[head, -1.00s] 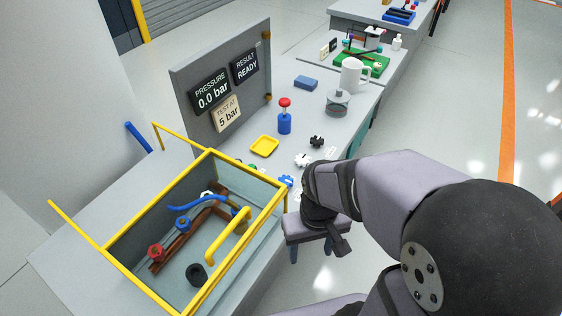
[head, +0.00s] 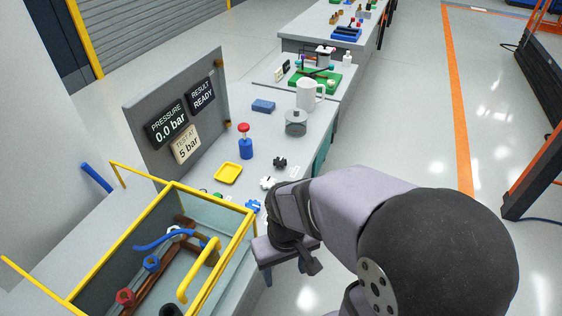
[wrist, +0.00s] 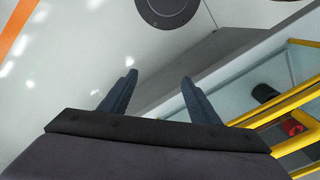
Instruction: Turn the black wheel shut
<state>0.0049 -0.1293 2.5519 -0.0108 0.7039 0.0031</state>
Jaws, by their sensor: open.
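A small black wheel (head: 280,162) with a lobed rim lies on the bench, behind a white wheel (head: 267,183) and a blue wheel (head: 253,206). A separate black round part (head: 170,311) is inside the yellow-framed tank (head: 211,256), cut by the bottom edge in the head view; a black part (wrist: 265,93) also shows there in the wrist view. My gripper (head: 285,272) hangs over the bench's right edge, apart from both black parts. In the wrist view my gripper (wrist: 159,77) has its two blue fingers spread with nothing between them.
The tank's yellow rail and handle (head: 199,270) stand left of my gripper. Inside are a red wheel (head: 125,298) and a blue wheel (head: 151,263). A yellow tray (head: 228,173), red-topped blue bottle (head: 245,142) and jug (head: 309,95) stand farther back.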

